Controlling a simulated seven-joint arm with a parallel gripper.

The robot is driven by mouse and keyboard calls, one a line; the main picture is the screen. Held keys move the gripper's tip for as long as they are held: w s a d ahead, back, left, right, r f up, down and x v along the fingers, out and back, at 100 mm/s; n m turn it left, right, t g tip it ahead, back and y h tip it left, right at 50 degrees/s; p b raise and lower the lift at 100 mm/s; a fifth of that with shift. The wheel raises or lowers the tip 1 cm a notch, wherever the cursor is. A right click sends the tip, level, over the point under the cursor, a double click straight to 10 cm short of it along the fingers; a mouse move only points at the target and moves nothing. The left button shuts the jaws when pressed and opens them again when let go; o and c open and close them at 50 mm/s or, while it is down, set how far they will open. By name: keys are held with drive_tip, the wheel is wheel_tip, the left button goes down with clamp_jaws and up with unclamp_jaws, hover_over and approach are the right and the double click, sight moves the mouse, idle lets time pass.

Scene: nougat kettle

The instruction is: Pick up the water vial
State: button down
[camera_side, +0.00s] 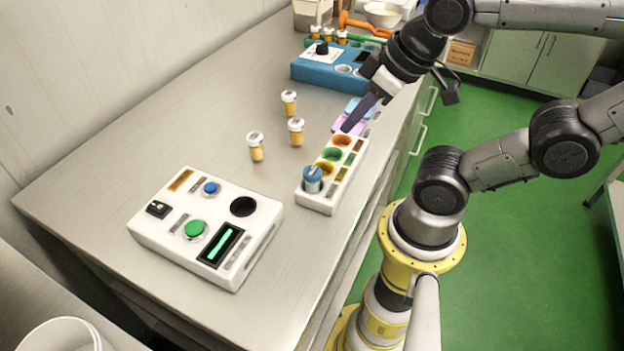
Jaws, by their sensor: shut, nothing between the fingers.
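A blue vial (312,180) with a grey-blue cap stands in the near slot of a white rack (318,205) on the bench. Three amber vials with white caps stand loose to the left of the rack: one at the back (289,103), one in the middle (296,132), one nearer (256,147). No label is readable, so I cannot tell for sure which is the water vial; the blue one is the only blue-coloured vial.
A white control box (150,228) with buttons and a round hole sits at the front left. A blue device (310,70) stands at the back, with several more vials behind it. The bench's left side is clear.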

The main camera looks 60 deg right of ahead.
drive_tip(key=shift+c, duration=1.7)
unclamp_jaws()
drive_tip(key=n+g, duration=0.6)
drive_tip(key=n, duration=1.2)
hover_over(313, 171)
drive_tip(key=f, duration=0.6)
drive_tip(key=shift+s+f, duration=0.2)
drive_tip(key=shift+f, duration=0.2)
drive_tip(key=shift+w+f, duration=0.15)
drive_tip(key=shift+f, duration=1.25)
drive_tip(key=shift+w+f, duration=0.1)
drive_tip(key=shift+f, duration=1.25)
